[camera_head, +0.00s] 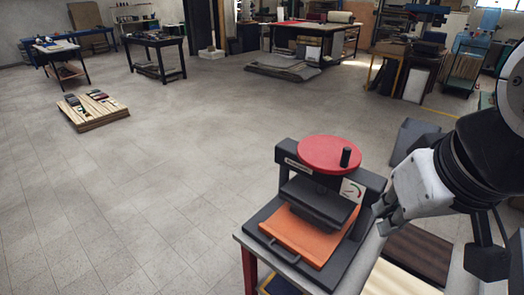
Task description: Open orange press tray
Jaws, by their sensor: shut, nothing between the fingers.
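The press (283,172) stands on the near table at the lower right, with a dark frame and a round red wheel (329,153) with a black knob on top. Its orange tray (306,240) lies below the dark upper plate (318,199). A dark bar handle (284,256) is on the tray's front left edge. My gripper (381,219) is just right of the press, apart from the handle. It is shut and empty. The rear part of the tray is hidden under the upper plate.
The table's edge (245,240) is left of the press. Dark and pale boards (417,254) lie to the right, below my arm. The grey tiled floor is clear to the left, apart from a low pallet (95,116). Workbenches stand at the back.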

